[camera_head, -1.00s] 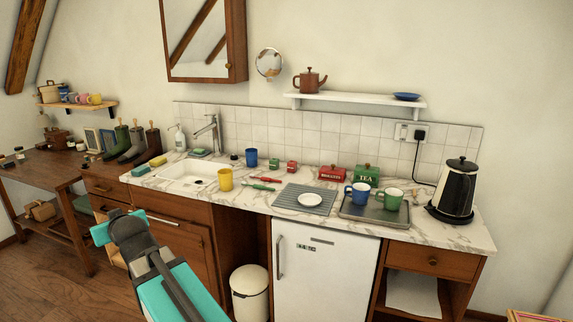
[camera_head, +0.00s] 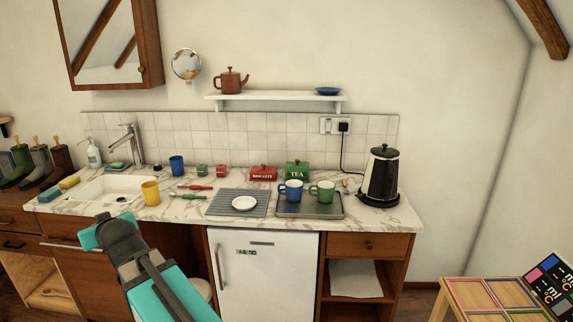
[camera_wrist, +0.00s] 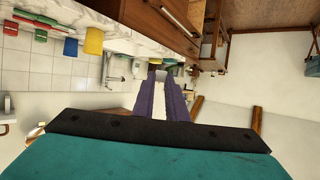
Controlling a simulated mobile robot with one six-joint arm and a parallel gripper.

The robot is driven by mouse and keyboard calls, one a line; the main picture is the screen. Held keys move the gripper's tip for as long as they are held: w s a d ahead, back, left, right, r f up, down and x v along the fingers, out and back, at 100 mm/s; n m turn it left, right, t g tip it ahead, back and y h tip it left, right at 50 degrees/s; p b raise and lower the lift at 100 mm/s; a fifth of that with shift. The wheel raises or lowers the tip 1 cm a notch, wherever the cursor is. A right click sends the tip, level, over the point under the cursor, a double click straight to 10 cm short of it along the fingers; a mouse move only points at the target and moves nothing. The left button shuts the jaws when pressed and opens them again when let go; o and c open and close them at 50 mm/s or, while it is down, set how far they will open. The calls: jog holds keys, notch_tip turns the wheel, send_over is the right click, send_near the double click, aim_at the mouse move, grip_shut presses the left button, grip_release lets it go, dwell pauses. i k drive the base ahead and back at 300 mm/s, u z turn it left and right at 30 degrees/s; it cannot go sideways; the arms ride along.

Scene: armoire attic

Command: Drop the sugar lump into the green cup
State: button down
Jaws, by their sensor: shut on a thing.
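The green cup (camera_head: 322,192) stands upright on a grey tray (camera_head: 325,212) on the marble counter, to the right of a blue cup (camera_head: 291,190). My gripper (camera_wrist: 163,80) shows its two purple fingers in the wrist view, close together. A small pale patch at their tips fits the sugar lump, but it is too small to make out clearly. In the head view my arm's end is at the lower left, in front of the counter and well apart from the green cup; the fingertips are hidden there.
A black kettle (camera_head: 381,178) stands right of the tray. A yellow cup (camera_head: 151,193) is near the sink (camera_head: 108,189). A tea tin (camera_head: 297,170) stands behind the cups. A low table (camera_head: 447,298) is at the lower right.

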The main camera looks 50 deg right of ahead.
aim_at(328, 197)
jog(key=u, duration=0.05)
jog(key=i, duration=1)
jog(key=z, duration=0.05)
